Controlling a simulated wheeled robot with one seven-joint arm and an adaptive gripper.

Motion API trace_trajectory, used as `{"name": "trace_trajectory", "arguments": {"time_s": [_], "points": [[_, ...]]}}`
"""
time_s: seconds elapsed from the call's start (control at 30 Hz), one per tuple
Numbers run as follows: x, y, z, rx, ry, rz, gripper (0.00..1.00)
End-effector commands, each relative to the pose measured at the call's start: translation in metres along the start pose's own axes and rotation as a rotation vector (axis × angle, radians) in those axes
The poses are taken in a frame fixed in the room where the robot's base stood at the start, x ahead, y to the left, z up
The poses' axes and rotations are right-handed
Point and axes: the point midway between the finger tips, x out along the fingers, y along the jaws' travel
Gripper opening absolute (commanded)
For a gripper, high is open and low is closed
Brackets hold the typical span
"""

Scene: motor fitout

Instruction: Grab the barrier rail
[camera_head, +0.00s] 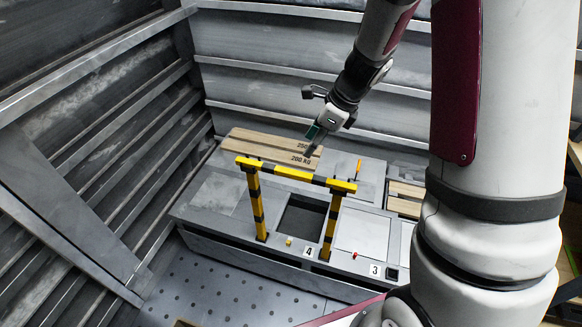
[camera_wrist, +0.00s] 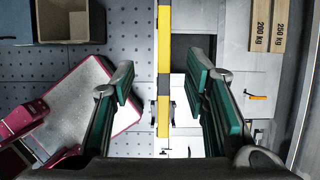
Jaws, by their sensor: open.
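The barrier rail (camera_head: 293,174) is a yellow and black bar lying level across two upright yellow and black posts. In the wrist view the rail (camera_wrist: 164,50) runs up the picture, between my two green-padded fingers. My gripper (camera_head: 313,142) is open and empty, pointing down. In the head view it shows above the rail's right half, apart from it. In the wrist view the open gripper (camera_wrist: 161,80) has one finger on each side of the rail, with clear gaps. The exact height between fingertips and rail is hard to tell.
The posts (camera_head: 257,205) stand on a grey bench (camera_head: 285,258) with a dark square opening (camera_head: 302,218) and number plates 3 and 4. Wooden planks marked 200 kg and 250 kg (camera_head: 262,147) lie behind. Ribbed metal walls (camera_head: 285,60) close the back and left.

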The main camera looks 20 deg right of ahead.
Motion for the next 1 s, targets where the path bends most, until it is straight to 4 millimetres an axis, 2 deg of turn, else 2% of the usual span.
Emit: {"name": "trace_trajectory", "arguments": {"time_s": [0.4, 0.67, 1.0], "points": [[0.071, -0.001, -0.002, 0.008, 0.002, 0.003, 0.42], [0.088, -0.002, -0.002, 0.008, 0.001, 0.000, 0.42], [0.128, -0.007, -0.004, 0.006, 0.001, 0.003, 0.42]]}}
